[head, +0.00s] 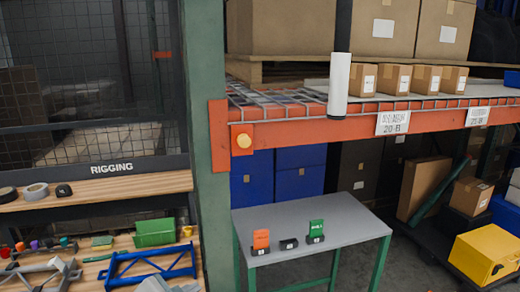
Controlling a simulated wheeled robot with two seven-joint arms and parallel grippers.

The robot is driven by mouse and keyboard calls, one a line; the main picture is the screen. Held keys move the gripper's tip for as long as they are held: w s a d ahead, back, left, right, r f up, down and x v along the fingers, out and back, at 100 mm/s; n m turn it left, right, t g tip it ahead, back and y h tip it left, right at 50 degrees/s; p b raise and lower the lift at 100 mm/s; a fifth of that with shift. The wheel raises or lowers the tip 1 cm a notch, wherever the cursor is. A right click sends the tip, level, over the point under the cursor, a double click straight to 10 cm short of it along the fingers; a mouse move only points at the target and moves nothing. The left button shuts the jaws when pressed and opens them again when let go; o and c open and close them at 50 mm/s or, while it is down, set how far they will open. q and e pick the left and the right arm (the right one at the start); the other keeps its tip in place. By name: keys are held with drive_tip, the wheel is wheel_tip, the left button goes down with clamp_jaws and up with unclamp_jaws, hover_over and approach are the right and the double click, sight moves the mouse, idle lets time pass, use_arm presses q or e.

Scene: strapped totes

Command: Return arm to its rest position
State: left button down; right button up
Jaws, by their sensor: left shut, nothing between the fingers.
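My right gripper is not in view.
A grey table (330,235) carries small orange, black and green items. A yellow case (485,253) sits at the right. A white cylinder (339,88) overlaps the orange beam (350,128).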

use_arm(q)
drive_tip(key=s+a+f+n+g+y, duration=0.1)
drive_tip(key=s+a+f+n+g, duration=0.15)
drive_tip(key=s+f, duration=0.7)
drive_tip(key=s+a+f+n+g+y, duration=0.1)
drive_tip(key=s+f+n+g, duration=0.35)
drive_tip(key=s, duration=0.85)
drive_tip(key=s+a+f+n+g+y, duration=0.1)
drive_tip(key=s+a+f, duration=0.1)
drive_tip(key=s+f, duration=0.85)
drive_tip(key=s+f+g+b, duration=0.15)
drive_tip(key=f+b, duration=0.25)
drive_tip(key=f, duration=1.4)
drive_tip(key=s+f+t+b, duration=0.1)
drive_tip(key=s+f+b, duration=0.15)
drive_tip(key=f, duration=1.45)
drive_tip(key=s+a+f+g+b, duration=0.1)
drive_tip(key=s+f+b, duration=0.2)
drive_tip(key=s+f, duration=0.5)
drive_tip(key=s+a+f+b, duration=0.2)
drive_tip(key=s+f, duration=0.6)
drive_tip(key=f, duration=0.6)
drive_tip(key=shift+s+a+f+g+b, duration=0.15)
drive_tip(key=shift+s+f+g+b, duration=0.2)
drive_tip(key=shift+b, duration=0.55)
